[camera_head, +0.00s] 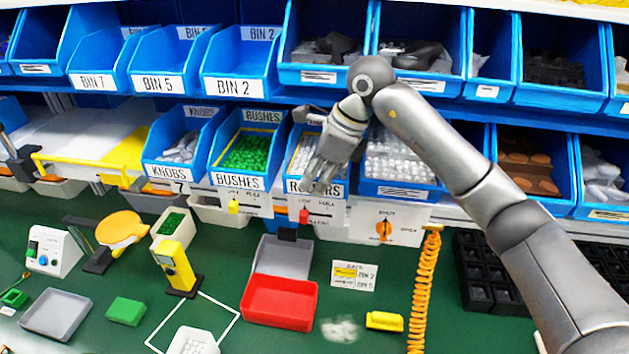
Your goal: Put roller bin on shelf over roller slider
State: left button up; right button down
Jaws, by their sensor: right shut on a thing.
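The blue roller bin (293,186) is in the lower shelf row, right of the bushes bin (238,181). Its front label is partly covered, and white pieces show inside it. My right gripper (322,180) is shut on the roller bin at its front right side, with the arm coming in from the right. The roller slider, a red knob (304,216) on a white plate, is just below the bin's front. The bin looks roughly level above it; whether it rests fully on the shelf (458,213) cannot be told. My left gripper is not in view.
The knobs bin (177,151) is further left, and a blue bin of white parts (400,168) is close on the right. Upper-row bins overhang my gripper. Below, the green bench holds a red tray (279,301), a yellow device (177,267) and an orange coiled hose (424,290).

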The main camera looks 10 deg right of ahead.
jog(key=shift+r, duration=0.1)
jog(key=c, duration=1.5)
grip_release()
